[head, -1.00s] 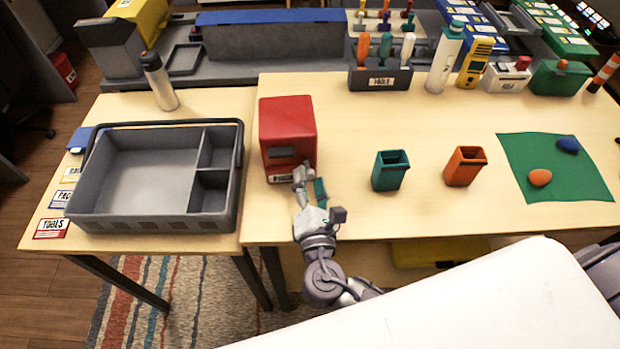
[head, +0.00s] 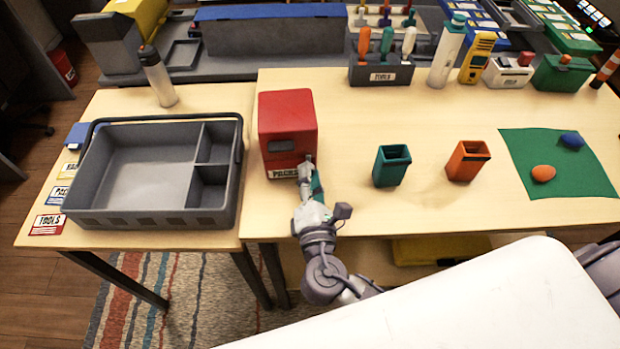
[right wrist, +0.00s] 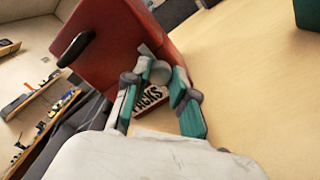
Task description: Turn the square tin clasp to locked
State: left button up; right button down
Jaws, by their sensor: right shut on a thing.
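The red square tin (head: 288,118) stands on the wooden table with a dark slot in its front face. A "PACKS" label (head: 284,173) lies at its foot, and it also shows in the right wrist view (right wrist: 151,97). My right gripper (head: 309,163) is at the tin's lower front right corner. In the right wrist view, my right gripper (right wrist: 161,76) has its fingertips around a small round grey clasp (right wrist: 161,72) against the tin's face. The gripper is shut on this clasp. The fingers hide part of it, so its turn is unclear. My left gripper is not in view.
A grey divided tray (head: 150,215) stands left of the tin. A teal cup (head: 391,168) and an orange cup (head: 466,162) stand to the right. A green mat (head: 560,185) with an orange and a blue lump is further right. The table between tin and teal cup is clear.

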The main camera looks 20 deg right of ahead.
jog(key=c, duration=0.9)
grip_release()
jog(key=shift+c, duration=0.2)
jog(key=v, duration=1.2)
